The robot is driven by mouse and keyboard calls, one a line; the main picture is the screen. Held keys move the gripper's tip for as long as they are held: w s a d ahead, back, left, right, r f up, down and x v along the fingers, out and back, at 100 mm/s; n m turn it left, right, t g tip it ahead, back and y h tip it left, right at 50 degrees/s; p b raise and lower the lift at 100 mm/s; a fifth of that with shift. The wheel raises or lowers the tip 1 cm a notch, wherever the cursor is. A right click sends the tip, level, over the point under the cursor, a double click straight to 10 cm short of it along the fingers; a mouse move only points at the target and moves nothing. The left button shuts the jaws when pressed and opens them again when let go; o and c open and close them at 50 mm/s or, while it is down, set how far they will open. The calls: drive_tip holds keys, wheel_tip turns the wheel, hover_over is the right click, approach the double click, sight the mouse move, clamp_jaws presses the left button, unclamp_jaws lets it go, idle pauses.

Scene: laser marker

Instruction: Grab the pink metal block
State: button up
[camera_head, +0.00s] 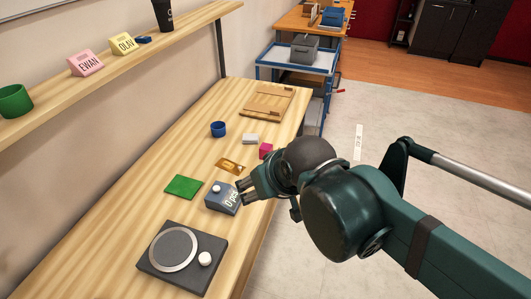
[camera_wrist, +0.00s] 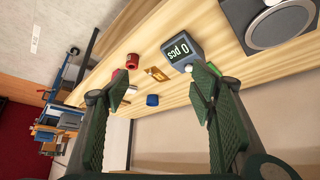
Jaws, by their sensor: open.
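The pink metal block (camera_head: 265,151) is a small magenta cube on the wooden workbench, near its right edge in the head view. My gripper (camera_head: 244,190) is in front of the block, close to the grey counter box, and apart from the block. In the wrist view, my gripper (camera_wrist: 162,84) has its two fingers wide apart with nothing held between them.
The counter box reading "0 pcs" (camera_head: 222,199) stands close to my fingers. A green sheet (camera_head: 183,187) and turntable device (camera_head: 190,270) are nearer the front.

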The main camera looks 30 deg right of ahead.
idle(0.3)
drive_tip(key=c, duration=0.3)
drive_tip(key=w+d+n+g+h+p, duration=0.1)
drive_tip(key=w+d+n+p, duration=0.15)
drive_tip(key=w+n, duration=0.5)
drive_tip(key=w+d+n+g+h+p, duration=0.15)
drive_tip(key=w+d+n, duration=0.25)
drive_tip(key=w+n, duration=0.4)
drive_tip(key=shift+w+d+f+n+g+h+p, duration=0.2)
drive_tip(key=shift+w+d+f+n+p, duration=0.6)
drive_tip(key=shift+w+d+f+n, duration=0.95)
drive_tip(key=shift+w+d+f+n+g+h+p, duration=0.1)
drive_tip(key=shift+w+d+f+n+g+p, duration=0.15)
drive_tip(key=shift+w+d+f+n+p, duration=1.1)
drive_tip(key=shift+w+d+f+n+g+h+p, duration=0.2)
drive_tip(key=shift+w+d+f+n, duration=0.45)
drive_tip(key=shift+w+f+n, duration=1.75)
